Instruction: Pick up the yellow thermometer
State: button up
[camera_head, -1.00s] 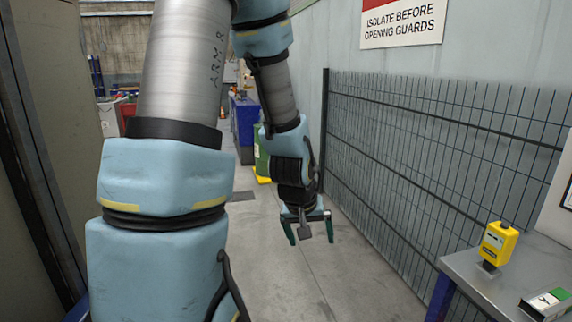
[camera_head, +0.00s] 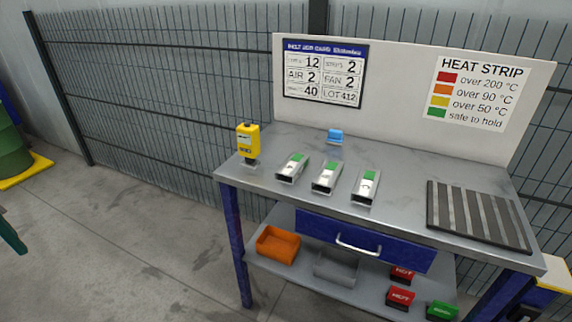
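The yellow thermometer (camera_head: 248,141) stands upright in a small grey holder at the left end of the grey table top (camera_head: 400,197). It has a light display on its front. Of my gripper, only one dark green finger (camera_head: 10,232) shows at the left edge of the picture, well away from the table. The other finger is out of the picture, so its opening cannot be seen.
Several metal pieces with green strips (camera_head: 327,177) lie right of the thermometer, with a small blue object (camera_head: 335,136) behind. A dark ribbed rack (camera_head: 478,215) is at the right. Bins (camera_head: 278,245) sit on the lower shelf.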

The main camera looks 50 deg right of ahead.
aim_at(248, 138)
jog(key=l, duration=0.85)
jog(key=l+u, duration=0.1)
jog(key=l, duration=0.75)
